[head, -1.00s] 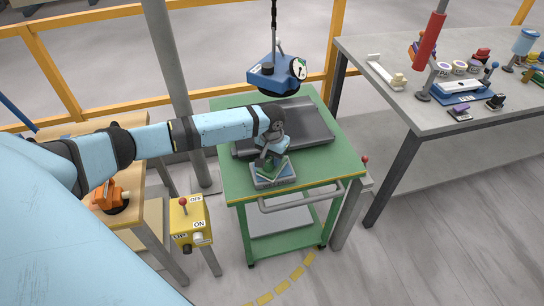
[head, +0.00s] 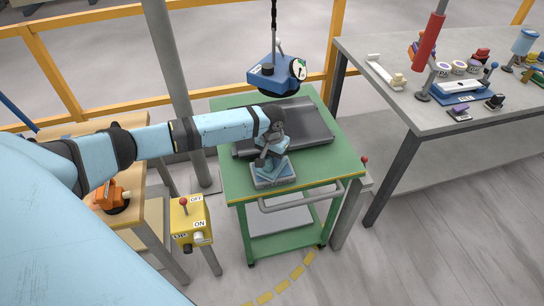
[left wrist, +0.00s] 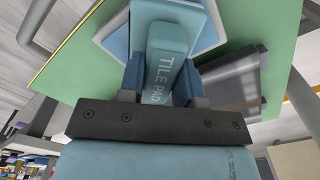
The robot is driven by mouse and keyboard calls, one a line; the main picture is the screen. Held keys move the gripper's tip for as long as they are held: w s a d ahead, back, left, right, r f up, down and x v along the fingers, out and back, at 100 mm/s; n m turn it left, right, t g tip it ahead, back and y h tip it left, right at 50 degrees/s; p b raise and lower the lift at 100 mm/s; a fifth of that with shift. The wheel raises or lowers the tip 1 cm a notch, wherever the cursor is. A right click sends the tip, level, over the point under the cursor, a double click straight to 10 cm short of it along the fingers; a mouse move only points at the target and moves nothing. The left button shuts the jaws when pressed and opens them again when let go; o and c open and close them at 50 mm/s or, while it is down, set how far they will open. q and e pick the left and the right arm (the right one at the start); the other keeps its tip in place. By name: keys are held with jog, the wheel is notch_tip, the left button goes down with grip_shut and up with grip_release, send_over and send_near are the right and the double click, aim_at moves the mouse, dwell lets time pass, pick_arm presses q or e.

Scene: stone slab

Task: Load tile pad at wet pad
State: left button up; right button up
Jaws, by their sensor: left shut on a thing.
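My left gripper (head: 266,160) is shut on the tile pad (left wrist: 166,55), a teal block lettered "TILE PAD" between the fingers in the left wrist view. It hangs over the small grey-rimmed tray that looks like the wet pad (head: 275,182), at the near part of the green cart top. In the left wrist view the pale rim of that tray (left wrist: 108,45) shows beside and behind the block. I cannot tell whether the block touches the tray's surface. My right gripper is not in view.
A dark grey slab (head: 312,128) lies on the green cart (head: 345,165) behind the tray. A blue device with a dial (head: 277,72) hangs above the cart. A yellow switch box (head: 190,222) stands at left. A grey bench (head: 408,105) with several tools stands at right.

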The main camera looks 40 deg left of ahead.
pick_arm(q)
jog(key=shift+f+p, duration=0.1)
jog(key=shift+p, duration=0.2)
dwell(1.2)
notch_tip(320, 180, up, 5)
jog(key=p, duration=0.6)
jog(key=shift+r, duration=0.2)
jog(key=shift+r+p, duration=0.95)
jog(key=shift+p, duration=0.3)
jog(key=shift+f, duration=0.1)
